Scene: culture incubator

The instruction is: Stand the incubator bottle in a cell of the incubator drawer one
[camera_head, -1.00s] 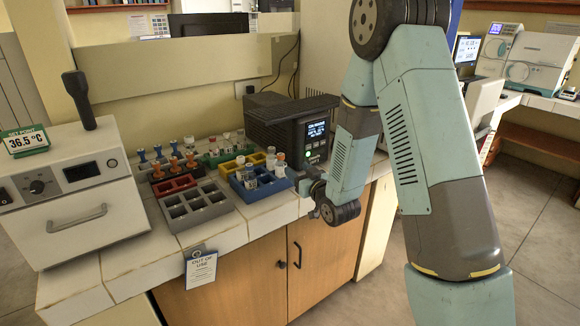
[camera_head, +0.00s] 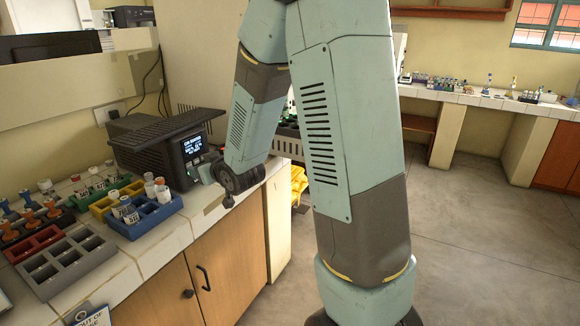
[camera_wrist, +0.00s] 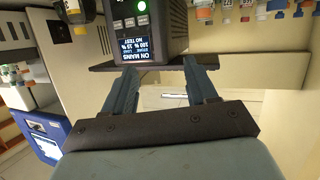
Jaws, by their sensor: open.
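My gripper (camera_wrist: 160,68) is open and empty in the wrist view, its two fingers apart in front of a black device with a lit display (camera_wrist: 138,30). In the head view my arm reaches beside that device, and the fingers are not clearly seen. I cannot pick out the incubator bottle for certain. Several small vials stand in the racks on the bench, among them white-capped ones in a blue rack (camera_head: 150,219). The incubator and its drawer are not clearly in view now.
The black device (camera_head: 160,145) stands on the tiled bench, right of the racks. A grey rack (camera_head: 66,264) with empty cells lies near the front edge. Wooden cupboards (camera_head: 225,262) are below. Open floor (camera_head: 470,230) lies to the right, with another bench behind.

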